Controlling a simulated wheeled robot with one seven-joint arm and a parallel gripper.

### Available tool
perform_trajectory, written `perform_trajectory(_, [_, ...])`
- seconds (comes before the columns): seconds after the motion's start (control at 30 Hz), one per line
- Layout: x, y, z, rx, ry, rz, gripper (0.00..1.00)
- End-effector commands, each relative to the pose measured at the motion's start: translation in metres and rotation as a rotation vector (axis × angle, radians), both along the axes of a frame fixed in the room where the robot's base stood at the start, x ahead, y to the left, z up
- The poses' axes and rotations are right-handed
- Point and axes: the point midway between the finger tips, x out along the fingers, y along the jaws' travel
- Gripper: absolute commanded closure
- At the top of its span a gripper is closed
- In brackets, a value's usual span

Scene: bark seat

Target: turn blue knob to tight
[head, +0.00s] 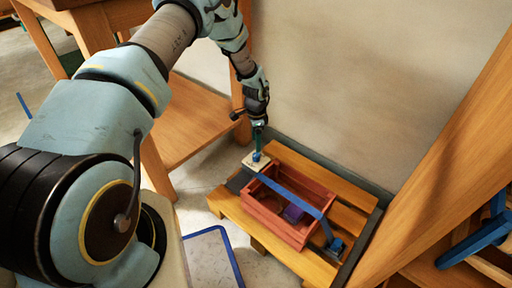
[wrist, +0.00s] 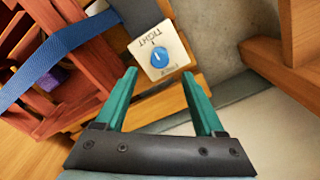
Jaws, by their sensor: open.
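The blue knob (wrist: 159,57) is round and sits on a small white plate (wrist: 172,69). In the head view the plate (head: 250,167) is at the back left corner of the pallet. My gripper (wrist: 159,73) is open with teal fingers and nothing between them. The knob appears just beyond the fingertips; it looks apart from them.
A red slatted crate (head: 264,205) with a purple thing (head: 293,213) inside stands on a wooden pallet (head: 344,218). A blue strap (head: 290,194) crosses over the crate, right beside the plate. A wooden table (head: 182,122) stands left, and a wall (head: 350,80) rises behind.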

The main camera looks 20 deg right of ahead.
Motion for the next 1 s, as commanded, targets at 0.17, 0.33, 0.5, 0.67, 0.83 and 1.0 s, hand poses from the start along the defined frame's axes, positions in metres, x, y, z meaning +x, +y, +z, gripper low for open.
perform_trajectory(0.17, [0.000, 0.000, 0.023, 0.000, -0.001, 0.000, 0.30])
perform_trajectory(0.33, [0.000, 0.000, 0.028, 0.000, 0.001, 0.000, 0.30])
perform_trajectory(0.5, [0.000, 0.000, 0.027, 0.000, 0.001, 0.000, 0.30])
perform_trajectory(0.67, [0.000, 0.000, 0.027, 0.000, 0.000, 0.000, 0.30])
perform_trajectory(0.83, [0.003, 0.006, 0.036, 0.000, -0.003, 0.023, 0.30])
perform_trajectory(1.0, [0.018, 0.044, 0.089, -0.002, -0.022, 0.181, 0.30])
